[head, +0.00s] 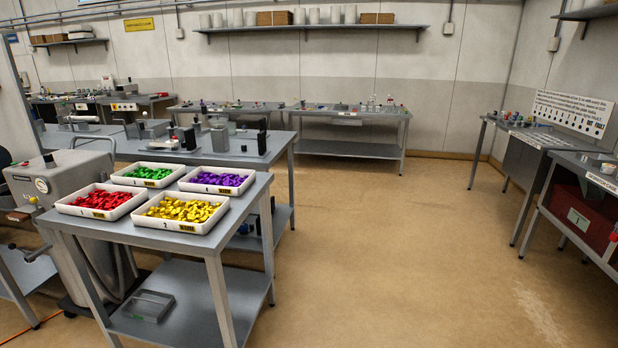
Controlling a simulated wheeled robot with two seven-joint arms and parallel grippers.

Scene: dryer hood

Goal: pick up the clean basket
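I cannot make out a thing that is clearly the clean basket. A shallow grey tray (148,305) lies on the lower shelf of the near left table; it looks empty. A dark red bin (583,216) with a pale label sits under the bench at the right edge. Neither of my grippers is in the head view.
The near left table (205,240) holds white trays of red (101,201), green (149,174), purple (217,180) and yellow pieces (181,210). A grey machine (65,185) stands left of it. Benches line the back wall and right side. The brown floor (400,250) between is clear.

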